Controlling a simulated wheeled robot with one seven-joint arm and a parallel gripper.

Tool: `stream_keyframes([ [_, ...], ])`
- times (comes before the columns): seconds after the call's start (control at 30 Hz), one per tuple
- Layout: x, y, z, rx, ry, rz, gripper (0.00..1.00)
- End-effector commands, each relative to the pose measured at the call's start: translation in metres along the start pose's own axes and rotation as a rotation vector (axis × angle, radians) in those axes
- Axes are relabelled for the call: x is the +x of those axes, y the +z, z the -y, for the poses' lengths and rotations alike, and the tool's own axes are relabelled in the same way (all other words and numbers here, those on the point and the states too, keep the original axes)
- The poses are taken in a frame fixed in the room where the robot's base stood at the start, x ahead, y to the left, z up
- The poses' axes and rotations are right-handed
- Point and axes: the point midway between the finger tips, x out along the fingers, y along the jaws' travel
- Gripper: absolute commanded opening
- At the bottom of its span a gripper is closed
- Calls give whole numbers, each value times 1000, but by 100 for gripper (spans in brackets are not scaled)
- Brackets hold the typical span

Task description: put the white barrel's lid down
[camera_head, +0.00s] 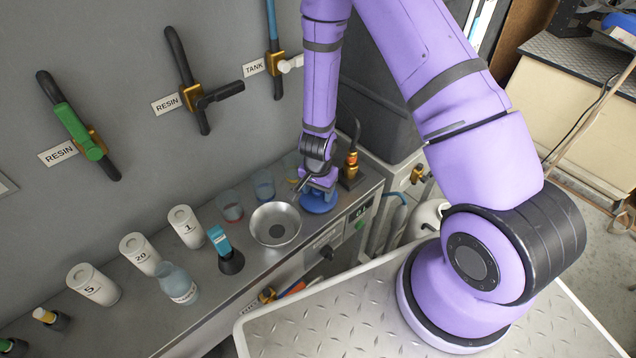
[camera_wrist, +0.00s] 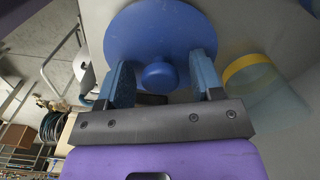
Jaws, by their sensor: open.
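A round blue lid (camera_head: 321,205) with a knob is at the right end of the steel bench, just below my gripper (camera_head: 316,190). In the wrist view the lid (camera_wrist: 130,32) fills the top centre, its knob (camera_wrist: 158,76) facing me. My gripper (camera_wrist: 162,66) is open, its two blue fingers apart on either side of the knob, and they do not close on it. I cannot tell whether the lid rests flat on the bench. A white rounded vessel (camera_head: 427,217), perhaps the barrel, stands right of the bench, partly hidden by my arm.
The steel bench (camera_head: 214,278) holds a metal bowl (camera_head: 275,224), a blue-filled beaker (camera_head: 263,184), a red-filled beaker (camera_head: 230,206) and several white canisters. A black and copper fitting (camera_head: 351,168) stands close behind the lid. A yellow-rimmed beaker (camera_wrist: 250,70) is near the right finger.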

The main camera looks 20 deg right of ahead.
Motion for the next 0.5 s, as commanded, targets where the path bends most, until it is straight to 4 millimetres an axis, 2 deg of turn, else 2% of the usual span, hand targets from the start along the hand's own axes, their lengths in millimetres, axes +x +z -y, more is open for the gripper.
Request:
stream_keyframes([
  [0.17, -15, 0, 1, -4, 0, -3, 60],
  [0.5, -61, 0, 1, -3, -2, -3, 60],
])
